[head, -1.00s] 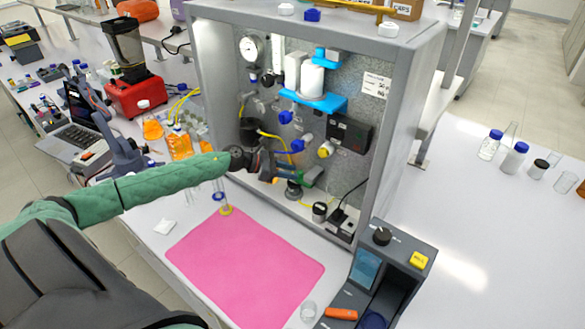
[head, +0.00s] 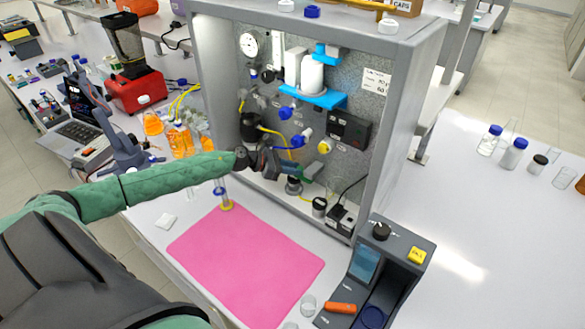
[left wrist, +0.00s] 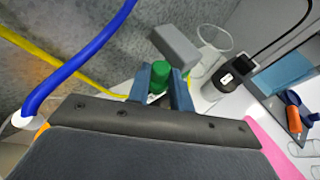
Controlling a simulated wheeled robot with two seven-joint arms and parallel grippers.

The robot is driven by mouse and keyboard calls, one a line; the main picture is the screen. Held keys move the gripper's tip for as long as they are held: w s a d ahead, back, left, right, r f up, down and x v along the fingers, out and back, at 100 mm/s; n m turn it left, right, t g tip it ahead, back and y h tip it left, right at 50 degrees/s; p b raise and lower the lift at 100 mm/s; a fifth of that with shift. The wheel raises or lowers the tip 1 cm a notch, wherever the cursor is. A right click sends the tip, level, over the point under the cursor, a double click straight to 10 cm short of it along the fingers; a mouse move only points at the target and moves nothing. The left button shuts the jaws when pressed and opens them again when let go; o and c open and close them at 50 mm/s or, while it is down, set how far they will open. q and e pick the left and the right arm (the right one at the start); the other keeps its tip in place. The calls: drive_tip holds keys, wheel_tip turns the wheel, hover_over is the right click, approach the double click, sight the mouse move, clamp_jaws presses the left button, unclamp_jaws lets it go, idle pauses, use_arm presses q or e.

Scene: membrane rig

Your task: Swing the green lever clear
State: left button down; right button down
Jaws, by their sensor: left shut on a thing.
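The green lever (left wrist: 159,77) shows in the left wrist view as a green knob between the two blue-grey fingers of my left gripper (left wrist: 162,88). The gripper is shut on it. In the head view my left gripper (head: 291,168) is inside the grey cabinet, low by its back panel. A small green part of the lever (head: 313,173) shows just right of the fingers; the rest is hidden by the gripper. A grey block (left wrist: 175,48) lies just beyond the knob in the left wrist view. My right gripper is not in view.
The grey cabinet's right wall (head: 395,130) stands right of the gripper. A blue hose (left wrist: 85,58) passes close to the gripper. A dark, white-labelled container (left wrist: 218,84) stands to its right.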

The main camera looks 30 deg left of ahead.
use_arm(q)
drive_tip(key=shift+s+n+t, duration=0.2)
drive_tip(key=shift+n+t, duration=0.2)
drive_tip(key=c, duration=1.5)
unclamp_jaws()
